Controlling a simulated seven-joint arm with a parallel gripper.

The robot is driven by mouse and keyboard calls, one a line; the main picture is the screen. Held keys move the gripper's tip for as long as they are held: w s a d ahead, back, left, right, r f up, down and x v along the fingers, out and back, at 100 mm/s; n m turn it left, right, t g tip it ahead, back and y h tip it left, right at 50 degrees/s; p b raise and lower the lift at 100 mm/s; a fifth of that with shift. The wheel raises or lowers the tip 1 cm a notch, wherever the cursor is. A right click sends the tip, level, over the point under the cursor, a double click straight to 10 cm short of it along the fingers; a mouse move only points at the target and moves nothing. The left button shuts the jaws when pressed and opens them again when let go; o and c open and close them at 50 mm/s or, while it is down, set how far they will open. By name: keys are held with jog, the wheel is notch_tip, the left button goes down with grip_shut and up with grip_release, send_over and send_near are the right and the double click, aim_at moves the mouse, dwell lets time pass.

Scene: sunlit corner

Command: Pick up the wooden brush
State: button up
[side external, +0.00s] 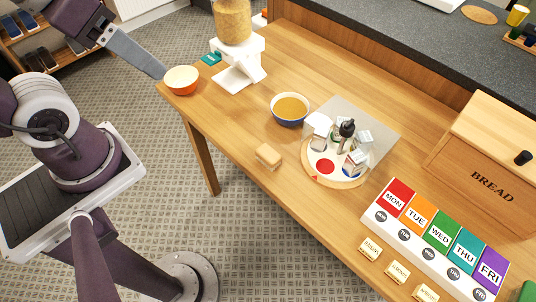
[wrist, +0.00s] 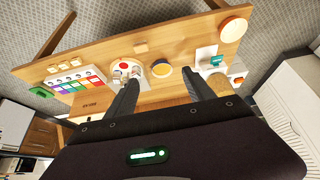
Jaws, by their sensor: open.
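The small tan block (side external: 268,156) near the table's front edge looks like the wooden brush; its bristles cannot be made out. It shows small in the wrist view (wrist: 141,48), beyond my fingers and farther from the camera. My gripper (wrist: 161,80) is open, its two dark fingers spread wide with nothing between them. It is well away from the brush. In the side view my arm comes in at the upper left, with a grey finger-like part seen near the orange bowl; the rest of the gripper is cut off or unclear.
An orange bowl (side external: 182,80) and a cereal dispenser (side external: 237,50) stand at the table's left end. A blue bowl (side external: 290,109) and a round tray of condiments (side external: 312,174) are near the brush. A day-labelled pill box (side external: 428,226) and bread box (side external: 460,160) stand right. Bare wood surrounds the brush.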

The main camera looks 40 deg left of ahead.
jog(key=n+g, duration=0.6)
jog(key=n, duration=1.2)
send_over(268, 153)
jog(key=f, duration=2.7)
jog(key=shift+s+a+f, duration=0.1)
jog(key=shift+s+f, duration=0.1)
jog(key=shift+f, duration=0.2)
jog(key=f, duration=0.6)
jog(key=shift+w+f, duration=0.25)
jog(key=shift+f, duration=0.1)
grip_shut()
